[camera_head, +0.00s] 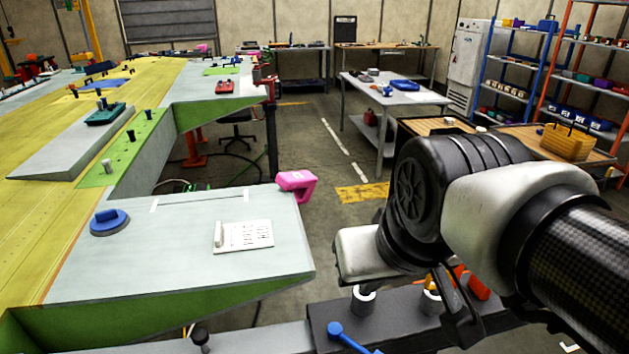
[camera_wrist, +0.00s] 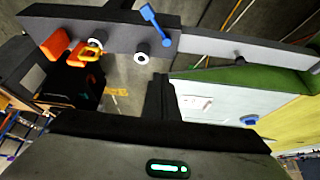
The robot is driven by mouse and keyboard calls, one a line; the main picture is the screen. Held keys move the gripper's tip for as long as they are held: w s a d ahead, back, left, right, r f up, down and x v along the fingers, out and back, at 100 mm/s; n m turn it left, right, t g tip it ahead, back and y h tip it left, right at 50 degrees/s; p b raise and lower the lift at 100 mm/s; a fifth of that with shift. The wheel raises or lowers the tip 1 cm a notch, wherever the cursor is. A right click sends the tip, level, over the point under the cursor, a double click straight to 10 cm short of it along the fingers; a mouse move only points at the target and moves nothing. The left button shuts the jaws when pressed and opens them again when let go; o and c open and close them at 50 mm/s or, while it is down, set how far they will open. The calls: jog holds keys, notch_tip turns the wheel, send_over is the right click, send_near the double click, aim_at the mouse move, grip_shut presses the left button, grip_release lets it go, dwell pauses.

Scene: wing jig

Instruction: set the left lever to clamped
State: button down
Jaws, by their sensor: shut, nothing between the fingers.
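A blue lever (camera_head: 345,337) with a round knob is on the dark beam (camera_head: 330,312) at the bottom of the head view, partly cut off by the edge. It also shows in the wrist view (camera_wrist: 156,25), slanting across the beam. It is the leftmost handle on the beam in the head view. Farther right on the beam are an orange handle (camera_head: 478,288) and a yellow part, partly hidden by my gripper. My gripper (camera_head: 458,325) is shut and empty, right of the blue lever and apart from it. Its dark fingers show in the wrist view (camera_wrist: 160,95).
Two white-topped posts (camera_head: 364,298) stand on the beam between the blue and orange parts. A pale panel (camera_head: 180,262) with a blue knob and a paper sheet lies left, with a pink clamp (camera_head: 297,184) at its corner. Tables and shelves stand behind, beyond open floor.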

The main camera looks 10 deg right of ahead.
aim_at(358, 348)
jog(key=w+d+f+m+g+y+b, duration=0.1)
jog(key=w+d+f+m+g+b, duration=0.1)
jog(key=w+d+f+m+g, duration=0.1)
jog(key=w+d+f+m+g+y+b, duration=0.1)
jog(key=w+d+f+m+g+b, duration=0.1)
jog(key=w+d+f+m+g, duration=0.2)
jog(key=w+d+f+m, duration=0.1)
jog(key=d+f+m, duration=0.2)
jog(key=d+f, duration=0.3)
jog(key=shift+d+f, duration=0.15)
jog(key=shift+f, duration=0.4)
jog(key=x, duration=0.5)
jog(key=b+x, duration=0.1)
jog(key=x, duration=0.4)
jog(key=shift+s+f, duration=0.1)
jog(key=shift+s, duration=0.15)
jog(key=s+a, duration=0.2)
jog(key=a, duration=0.1)
jog(key=shift+s+a, duration=0.2)
jog(key=shift+s+p, duration=0.1)
jog(key=shift+p, duration=0.2)
